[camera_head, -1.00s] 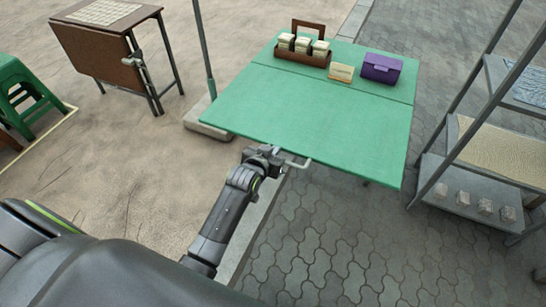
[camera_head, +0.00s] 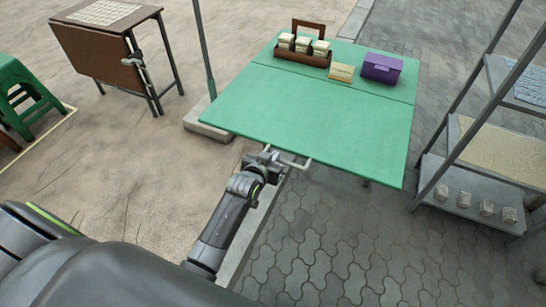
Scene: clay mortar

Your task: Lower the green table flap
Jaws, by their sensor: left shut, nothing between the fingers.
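The green table flap (camera_head: 310,120) is raised and lies level with the green tabletop (camera_head: 345,58) behind it, with a thin seam between them. A pale metal handle (camera_head: 300,164) shows at the flap's near edge. My left gripper (camera_head: 274,158) is shut and empty at that near edge, just left of the handle. I cannot tell whether it touches the handle or the flap. My right gripper is not in view. The flap's underside and support are hidden.
On the tabletop are a brown carrier (camera_head: 303,52) with pale blocks, a cream box (camera_head: 341,69) and a purple box (camera_head: 381,67). A grey shelf (camera_head: 470,190) stands right. A brown folding table (camera_head: 100,65) and green stool (camera_head: 30,90) stand left. Paving in front is clear.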

